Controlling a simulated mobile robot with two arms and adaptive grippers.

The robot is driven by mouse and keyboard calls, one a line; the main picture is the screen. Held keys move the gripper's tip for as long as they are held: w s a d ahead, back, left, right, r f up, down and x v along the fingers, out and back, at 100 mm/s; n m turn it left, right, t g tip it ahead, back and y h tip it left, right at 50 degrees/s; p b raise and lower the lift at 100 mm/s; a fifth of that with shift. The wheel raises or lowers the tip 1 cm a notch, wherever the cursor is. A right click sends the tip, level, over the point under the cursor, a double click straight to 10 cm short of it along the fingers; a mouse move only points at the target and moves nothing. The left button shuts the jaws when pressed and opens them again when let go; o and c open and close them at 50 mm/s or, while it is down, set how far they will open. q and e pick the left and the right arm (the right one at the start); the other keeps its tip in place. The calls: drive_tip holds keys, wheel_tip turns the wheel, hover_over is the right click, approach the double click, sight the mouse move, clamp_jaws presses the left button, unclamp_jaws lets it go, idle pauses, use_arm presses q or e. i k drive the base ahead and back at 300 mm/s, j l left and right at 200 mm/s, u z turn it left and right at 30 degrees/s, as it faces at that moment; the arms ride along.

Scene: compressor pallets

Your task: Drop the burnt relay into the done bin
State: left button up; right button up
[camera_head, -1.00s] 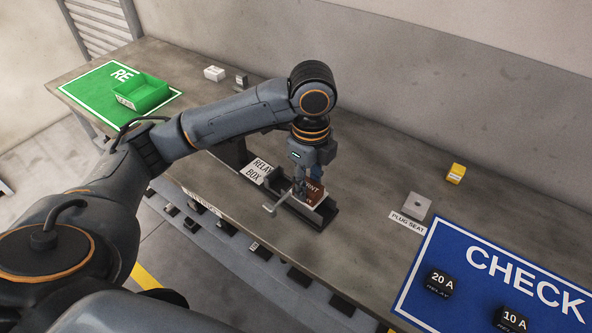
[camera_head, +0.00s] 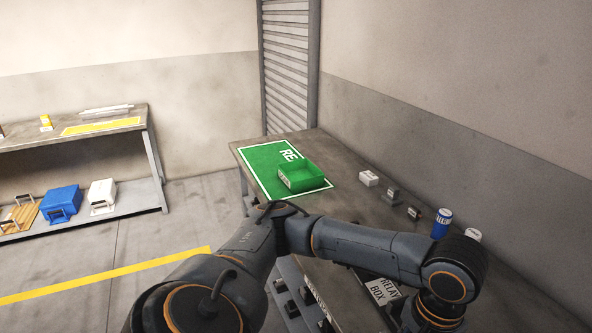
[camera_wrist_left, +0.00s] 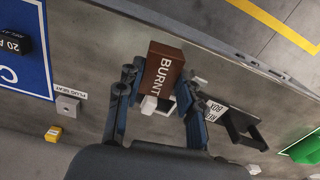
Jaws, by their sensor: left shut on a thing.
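In the left wrist view the burnt relay (camera_wrist_left: 165,72), a brown block marked "BURNT", is between the fingers of my left gripper (camera_wrist_left: 160,92), which is shut on it. The dark relay box (camera_wrist_left: 240,128) with its white label is beside it in that view. In the head view the green bin (camera_head: 312,181) stands on the green mat (camera_head: 262,158) at the far end of the bench, with its top open. The relay and the gripper's fingers are out of sight there. Part of the relay box label (camera_head: 382,290) shows beside my left arm. My right gripper is not in view.
Along the wall side of the bench stand a white box (camera_head: 369,178), small grey parts (camera_head: 392,194) and a blue can (camera_head: 442,223). The blue check mat (camera_wrist_left: 22,45) and grey plug seat (camera_wrist_left: 68,106) show in the wrist view. A second bench (camera_head: 90,133) stands across the floor.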

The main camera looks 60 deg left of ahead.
sight(296, 180)
drive_tip(key=u, duration=1.9)
